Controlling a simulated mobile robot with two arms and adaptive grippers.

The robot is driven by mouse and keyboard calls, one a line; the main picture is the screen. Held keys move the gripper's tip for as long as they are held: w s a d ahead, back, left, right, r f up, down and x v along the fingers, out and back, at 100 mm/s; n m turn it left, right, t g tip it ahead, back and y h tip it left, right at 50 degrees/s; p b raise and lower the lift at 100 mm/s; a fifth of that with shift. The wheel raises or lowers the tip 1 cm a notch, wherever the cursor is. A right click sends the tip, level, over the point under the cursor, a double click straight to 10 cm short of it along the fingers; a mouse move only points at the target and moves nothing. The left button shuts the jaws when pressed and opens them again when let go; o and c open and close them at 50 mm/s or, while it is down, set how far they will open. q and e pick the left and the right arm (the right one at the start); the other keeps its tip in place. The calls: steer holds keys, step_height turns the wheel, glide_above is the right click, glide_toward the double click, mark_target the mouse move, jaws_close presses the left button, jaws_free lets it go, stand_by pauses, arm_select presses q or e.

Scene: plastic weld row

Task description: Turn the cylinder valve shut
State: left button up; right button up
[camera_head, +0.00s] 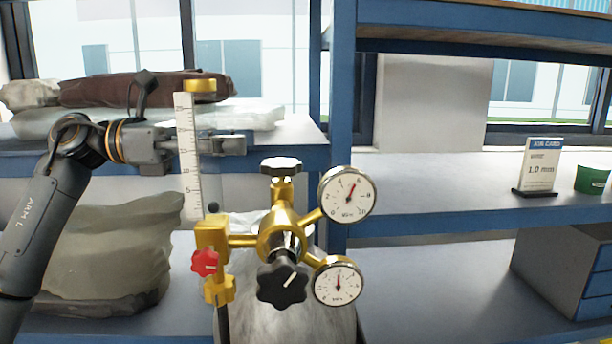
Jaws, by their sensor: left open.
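A brass regulator (277,236) sits at the top of a grey cylinder (290,318). A black handwheel (281,166) stands on the brass stem above it; this looks like the cylinder valve. A larger black knob (282,283) faces me at the front. An upper gauge (347,194) and a lower gauge (338,281) are on the right, both needles pointing roughly up. My left gripper (238,145) is open and empty, pointing right, above and left of the handwheel and apart from it. It is partly hidden by the upright scale tube. My right gripper is not in view.
The white scale tube (187,150) with a brass cap (200,86) rises left of the regulator, above a red knob (205,262). Sacks (110,255) fill the left shelves. A blue post (340,120) stands behind. A sign (537,166) and green item (592,180) are right.

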mark_target(281, 167)
arm_select(q)
steer(key=s+a+f+n+t+b, duration=0.1)
steer(key=s+a+f+n+t, duration=0.1)
steer(key=s+a+f+t, duration=0.15)
steer(key=shift+t, duration=0.45)
steer(key=w+d+p, duration=0.1)
steer(key=d+p, duration=0.1)
steer(key=d, duration=0.2)
steer(key=w+d+p, duration=0.1)
steer(key=d+p, duration=0.1)
steer(key=d, duration=0.2)
steer(key=w+d+p, duration=0.1)
steer(key=d+p, duration=0.1)
steer(key=d, duration=0.3)
steer(key=shift+d, duration=0.1)
steer(key=shift+w+d+f, duration=0.1)
steer(key=shift+d+f, duration=0.05)
steer(key=shift+d, duration=0.3)
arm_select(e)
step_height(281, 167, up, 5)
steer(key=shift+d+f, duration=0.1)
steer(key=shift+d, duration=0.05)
arm_select(q)
steer(key=c, duration=0.7)
steer(key=shift+d, duration=0.1)
steer(key=c, duration=0.4)
steer(key=shift+c, duration=0.2)
